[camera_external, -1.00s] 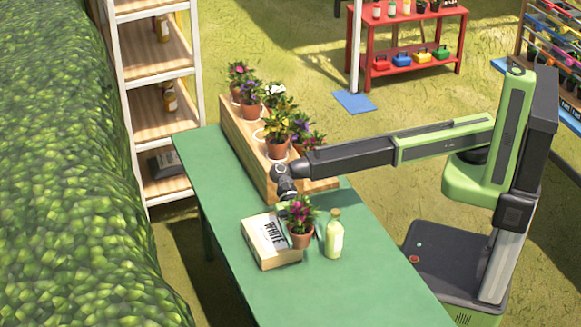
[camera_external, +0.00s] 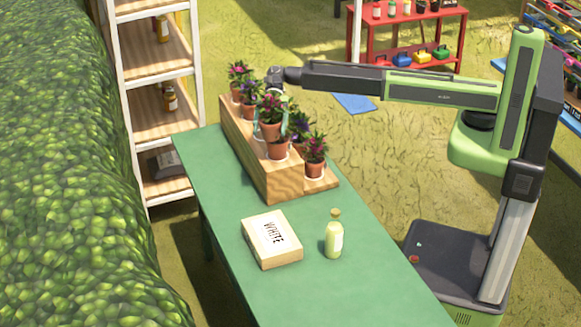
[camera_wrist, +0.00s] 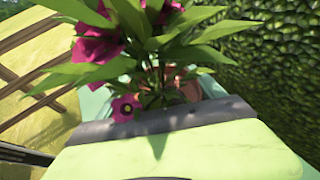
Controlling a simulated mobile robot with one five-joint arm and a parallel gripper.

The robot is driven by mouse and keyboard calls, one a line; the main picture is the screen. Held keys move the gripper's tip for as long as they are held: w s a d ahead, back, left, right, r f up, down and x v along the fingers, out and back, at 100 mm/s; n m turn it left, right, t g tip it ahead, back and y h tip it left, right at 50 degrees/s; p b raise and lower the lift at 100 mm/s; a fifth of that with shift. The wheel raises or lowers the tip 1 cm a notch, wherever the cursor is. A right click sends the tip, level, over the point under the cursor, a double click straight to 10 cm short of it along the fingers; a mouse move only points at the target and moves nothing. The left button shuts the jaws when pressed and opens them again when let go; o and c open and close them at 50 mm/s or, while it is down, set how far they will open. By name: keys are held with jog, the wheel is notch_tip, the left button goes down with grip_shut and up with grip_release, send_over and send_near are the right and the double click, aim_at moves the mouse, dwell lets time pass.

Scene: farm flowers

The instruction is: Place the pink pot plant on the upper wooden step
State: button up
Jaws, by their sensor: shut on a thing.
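The pink pot plant (camera_external: 270,108) has magenta flowers, green leaves and a terracotta pot. My gripper (camera_external: 270,125) is shut on its pot and holds it upright above the wooden stand. The plant covers part of the upper wooden step (camera_external: 232,118), and another terracotta pot (camera_external: 278,150) shows just below it. I cannot tell the exact gap to the step. In the wrist view, the pink flowers and leaves (camera_wrist: 150,60) fill the middle, with the pot (camera_wrist: 192,90) partly hidden behind them.
Other potted plants stand close by on the upper step (camera_external: 239,75) and lower step (camera_external: 315,150). A box marked WHITE (camera_external: 272,240) and a pale green bottle (camera_external: 334,236) stand on the green table (camera_external: 300,290). The near part of the table is mostly clear.

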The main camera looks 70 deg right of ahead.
jog(key=w+d+m+t, duration=0.2)
jog(key=w+d, duration=0.2)
jog(key=d, duration=0.8)
jog(key=w+d+m+t, duration=0.1)
jog(key=w+d+t, duration=0.15)
jog(key=d, duration=1.05)
jog(key=shift+g+y, duration=0.25)
jog(key=shift+y, duration=0.05)
jog(key=w+a+f+b, duration=0.1)
jog(key=a+f+b, duration=0.1)
jog(key=a, duration=0.1)
jog(key=w+a+f+b, duration=0.1)
jog(key=a+f+b, duration=0.1)
jog(key=a, duration=0.2)
jog(key=w+a+f+b, duration=0.1)
jog(key=a+f+b, duration=0.1)
jog(key=a+b, duration=0.1)
jog(key=shift+w+a, duration=0.1)
jog(key=shift+a, duration=0.4)
jog(key=shift+w+a+f, duration=0.1)
jog(key=shift+a, duration=0.35)
notch_tip(320, 180, down, 4)
jog(key=b, duration=0.4)
jog(key=shift+f+b, duration=0.2)
jog(key=shift+b, duration=0.1)
jog(key=shift+r, duration=0.25)
jog(key=shift+f, duration=0.25)
jog(key=o, duration=1.9)
jog(key=shift+r, duration=0.1)
